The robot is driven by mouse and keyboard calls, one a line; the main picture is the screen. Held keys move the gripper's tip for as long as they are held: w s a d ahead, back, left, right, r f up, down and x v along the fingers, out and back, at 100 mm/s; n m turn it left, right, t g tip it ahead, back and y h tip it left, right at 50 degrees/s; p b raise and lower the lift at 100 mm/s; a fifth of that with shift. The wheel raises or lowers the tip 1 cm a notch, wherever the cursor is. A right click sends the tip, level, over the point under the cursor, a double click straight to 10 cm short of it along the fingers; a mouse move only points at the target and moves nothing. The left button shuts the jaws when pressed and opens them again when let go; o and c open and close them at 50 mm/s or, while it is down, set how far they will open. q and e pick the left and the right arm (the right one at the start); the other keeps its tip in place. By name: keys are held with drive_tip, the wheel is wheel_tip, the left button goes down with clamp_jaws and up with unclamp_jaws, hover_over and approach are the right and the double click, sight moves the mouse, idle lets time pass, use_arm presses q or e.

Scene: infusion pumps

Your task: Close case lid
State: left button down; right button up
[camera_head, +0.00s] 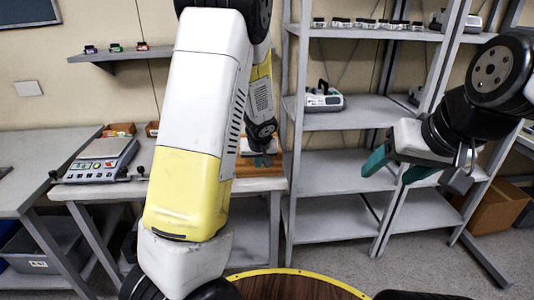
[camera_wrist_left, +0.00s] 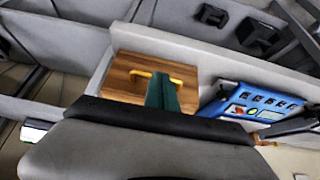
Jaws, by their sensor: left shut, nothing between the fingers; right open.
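In the left wrist view a brown wooden panel with a yellow handle (camera_wrist_left: 125,68) lies ahead of my left gripper (camera_wrist_left: 161,93). It seems to be part of the case, but I cannot tell which part is the lid or how far it stands open. In the head view a wooden surface (camera_head: 250,185) shows on the table, partly hidden by my left arm. My left gripper (camera_head: 264,159) is shut and empty over it; contact is unclear. My right gripper (camera_head: 397,168) is open and empty in front of the shelves, far from the case.
A blue device with buttons (camera_wrist_left: 262,104) lies beside the panel. A scale (camera_head: 102,160) stands on the table at left. Grey shelves (camera_head: 335,175) at right hold a pump (camera_head: 323,101). A round wooden top with a yellow rim (camera_head: 290,288) is at the bottom.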

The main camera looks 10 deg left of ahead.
use_arm(q)
drive_tip(key=shift+s+d+f, duration=0.1)
drive_tip(key=shift+s+f, duration=0.5)
drive_tip(key=shift+f, duration=0.35)
drive_tip(key=shift+d, duration=0.1)
wheel_tip(320, 180, up, 5)
drive_tip(key=w, duration=0.2)
drive_tip(key=s+d, duration=0.2)
drive_tip(key=s, duration=0.8)
drive_tip(key=s+r+m+h, duration=0.3)
drive_tip(key=s+r, duration=1.4)
drive_tip(key=s, duration=0.2)
drive_tip(key=shift+s+a+r+m+h, duration=0.15)
drive_tip(key=shift+s+r+m+h, duration=0.05)
drive_tip(key=shift+r+m+h, duration=0.2)
